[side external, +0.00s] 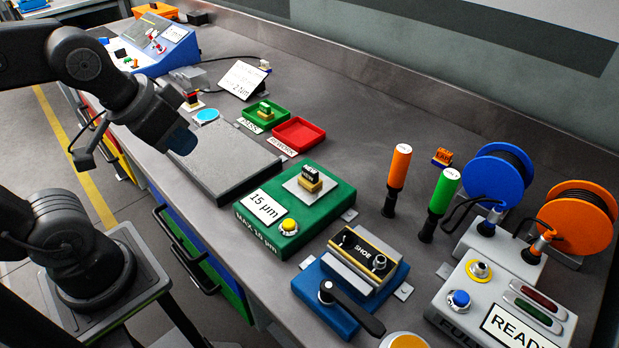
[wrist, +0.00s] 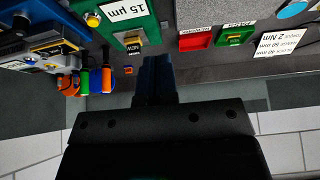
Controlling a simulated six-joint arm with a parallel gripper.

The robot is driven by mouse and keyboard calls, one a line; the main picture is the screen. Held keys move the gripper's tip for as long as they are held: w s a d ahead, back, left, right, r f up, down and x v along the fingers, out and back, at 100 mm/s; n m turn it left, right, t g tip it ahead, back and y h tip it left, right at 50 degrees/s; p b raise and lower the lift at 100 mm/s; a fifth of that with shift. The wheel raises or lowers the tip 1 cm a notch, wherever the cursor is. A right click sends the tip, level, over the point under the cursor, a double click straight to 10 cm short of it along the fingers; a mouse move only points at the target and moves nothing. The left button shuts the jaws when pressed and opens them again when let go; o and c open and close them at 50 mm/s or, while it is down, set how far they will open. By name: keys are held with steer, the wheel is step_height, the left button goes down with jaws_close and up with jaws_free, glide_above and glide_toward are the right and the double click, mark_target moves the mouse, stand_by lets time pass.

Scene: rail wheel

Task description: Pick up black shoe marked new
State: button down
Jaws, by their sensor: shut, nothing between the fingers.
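The black shoe marked NEW (side external: 311,176) is a small black-topped block with a yellow lower part. It stands on a light plate on the green 15 µm station (side external: 330,204). In the wrist view the shoe (wrist: 133,47) shows near the top, left of my fingers, with its label upside down. My gripper (side external: 182,141) is in the air above the grey slab, to the left of the shoe and apart from it. Its blue fingers (wrist: 155,72) are together and empty. The fingertips are partly hidden by their own bodies in the wrist view.
A green PASS tray (side external: 284,113) holding a small block and a red REWORK tray (side external: 318,131) lie behind the grey slab (side external: 215,178). A blue SHOE fixture (side external: 325,312), orange (side external: 399,165) and green (side external: 443,190) handles, and cable reels stand to the right.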

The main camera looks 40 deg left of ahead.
steer(key=c, duration=1.8)
jaws_free()
steer(key=shift+c, duration=0.2)
steer(key=o, duration=0.8)
steer(key=r+m+g, duration=0.1)
steer(key=m+g, duration=0.5)
steer(key=m, duration=1.2)
glide_above(310, 169)
step_height(310, 169, down, 13)
steer(key=shift+r, duration=0.1)
